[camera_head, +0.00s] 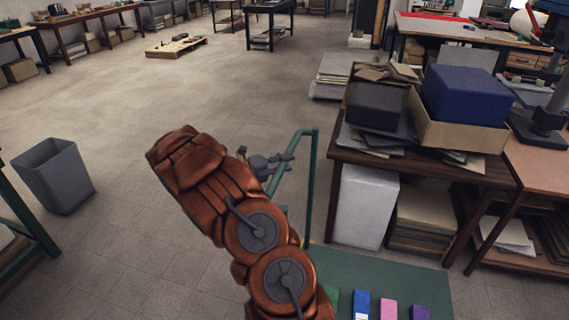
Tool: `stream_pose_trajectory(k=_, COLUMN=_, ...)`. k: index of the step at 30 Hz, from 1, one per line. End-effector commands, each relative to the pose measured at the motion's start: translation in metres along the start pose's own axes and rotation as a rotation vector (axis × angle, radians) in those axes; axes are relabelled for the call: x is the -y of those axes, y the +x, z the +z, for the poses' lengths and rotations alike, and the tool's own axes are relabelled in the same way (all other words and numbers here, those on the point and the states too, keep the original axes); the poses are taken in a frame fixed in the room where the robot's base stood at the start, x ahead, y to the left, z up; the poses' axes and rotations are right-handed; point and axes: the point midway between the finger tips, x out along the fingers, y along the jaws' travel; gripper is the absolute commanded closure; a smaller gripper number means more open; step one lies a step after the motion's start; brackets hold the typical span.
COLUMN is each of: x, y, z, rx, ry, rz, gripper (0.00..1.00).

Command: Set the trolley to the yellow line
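The trolley has a green deck (400,275) at the bottom of the head view and an upright green tube handle (310,180) at its far left end. My copper-coloured arm reaches up from the bottom and hides part of the deck and handle. My grey gripper (277,165) is at the left side of the handle, close to its upper part. Its fingers are small and overlap the tube, so I cannot tell whether they touch it or are closed on it. A small yellow patch (308,243) shows at the handle's foot; I cannot tell if it is the yellow line.
Blue (361,304), pink (388,308) and purple (420,312) boxes stand on the deck. A loaded wooden table (430,165) stands close behind the trolley on the right. A grey bin (55,175) stands at left. The floor (120,110) beyond my arm is clear.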

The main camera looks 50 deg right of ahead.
Motion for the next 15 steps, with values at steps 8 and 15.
stream_pose_trajectory(k=8, x=-0.0006, y=-0.0001, z=-0.0002, rx=0.000, ry=-0.001, rz=0.001, gripper=0.48)
stream_pose_trajectory(k=15, x=-0.0008, y=-0.0048, z=0.0002, rx=0.001, ry=-0.001, rz=0.001, gripper=0.48)
